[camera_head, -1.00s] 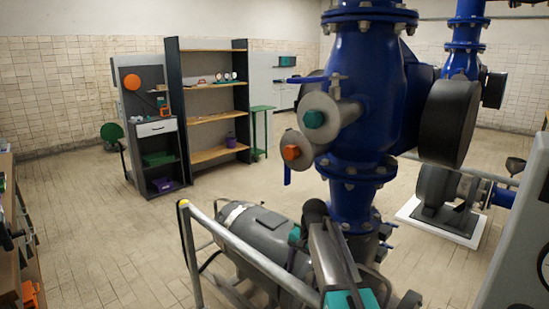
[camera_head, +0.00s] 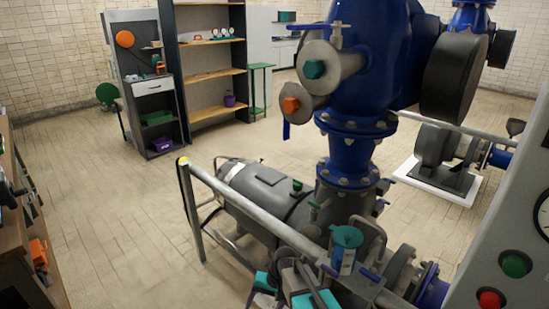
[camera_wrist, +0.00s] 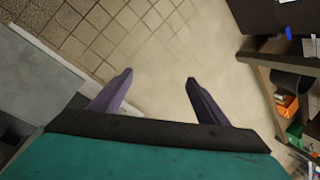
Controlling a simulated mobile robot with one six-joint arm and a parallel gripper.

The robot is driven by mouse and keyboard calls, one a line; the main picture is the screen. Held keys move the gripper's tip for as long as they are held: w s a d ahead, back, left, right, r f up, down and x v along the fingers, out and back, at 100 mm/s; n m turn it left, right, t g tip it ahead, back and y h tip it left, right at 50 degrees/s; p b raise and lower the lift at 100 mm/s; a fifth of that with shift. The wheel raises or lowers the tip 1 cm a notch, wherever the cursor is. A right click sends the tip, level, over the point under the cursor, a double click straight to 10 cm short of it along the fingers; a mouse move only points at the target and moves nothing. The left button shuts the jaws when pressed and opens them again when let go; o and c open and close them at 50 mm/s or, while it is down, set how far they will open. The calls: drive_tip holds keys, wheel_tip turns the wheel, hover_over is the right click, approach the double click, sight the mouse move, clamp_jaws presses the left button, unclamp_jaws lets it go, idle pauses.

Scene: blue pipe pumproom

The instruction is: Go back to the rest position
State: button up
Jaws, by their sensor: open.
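My gripper (camera_wrist: 160,75) shows in the wrist view with its two purple fingers apart and nothing between them. Beyond the fingers is pale floor. In the head view, teal and grey parts of my arm are low at the bottom centre, in front of the pipework.
A grey pump (camera_head: 265,190) and a metal rail (camera_head: 235,213) stand close to my arm. The large blue pipe (camera_head: 365,70) rises behind them. A control panel (camera_head: 515,235) is at right, a wooden bench (camera_head: 20,205) at left. Floor (camera_head: 110,220) between bench and rail is clear.

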drive_tip(key=s+d+f+g+h, duration=0.1)
drive_tip(key=s+d+f, duration=0.4)
drive_tip(key=s+d, duration=0.2)
drive_tip(key=s+d+f+n+g+h+p, duration=0.1)
drive_tip(key=s+d+f, duration=0.4)
drive_tip(key=s, duration=0.7)
drive_tip(key=s+d+f+g+h, duration=0.1)
drive_tip(key=s+d+f+g, duration=0.1)
drive_tip(key=s+d+f, duration=0.3)
drive_tip(key=s+d, duration=0.4)
drive_tip(key=s, duration=0.1)
drive_tip(key=shift+f+n+g+h, duration=0.2)
drive_tip(key=shift+n+g+h, duration=0.1)
drive_tip(key=shift+s+d, duration=0.1)
